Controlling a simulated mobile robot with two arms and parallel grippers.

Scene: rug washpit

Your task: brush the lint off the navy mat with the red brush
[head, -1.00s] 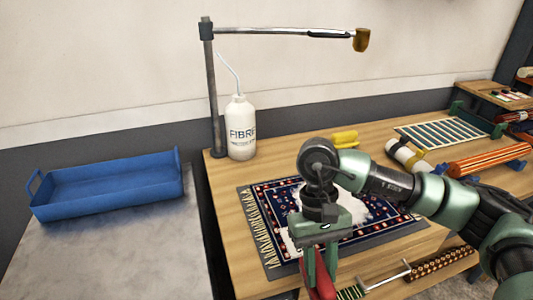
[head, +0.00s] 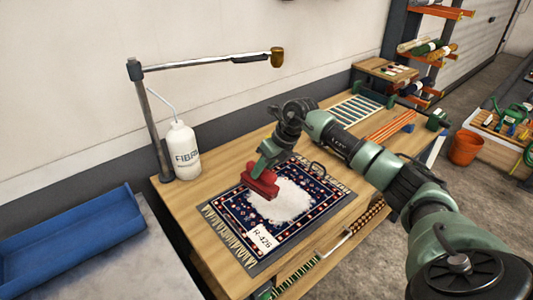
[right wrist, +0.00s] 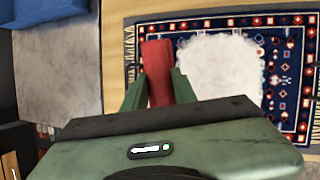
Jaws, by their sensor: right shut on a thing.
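The navy mat (head: 325,188), patterned with pale fringed ends, lies flat on the wooden bench; it also shows in the right wrist view (right wrist: 292,92). A white patch of lint (head: 284,204) covers its middle and shows in the right wrist view too (right wrist: 222,68). My right gripper (head: 264,178) is shut on the red brush (head: 259,189), over the mat at the left edge of the lint. In the right wrist view the red brush (right wrist: 157,72) sits between the two green fingers, left of the lint. I cannot tell whether it touches the mat. My left gripper is out of view.
A white bottle (head: 184,155) and a lamp post (head: 150,125) stand at the bench's back left. A blue tray (head: 70,235) sits on the grey table at left. A slatted rack (head: 352,110) and orange rolls (head: 390,125) lie to the right.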

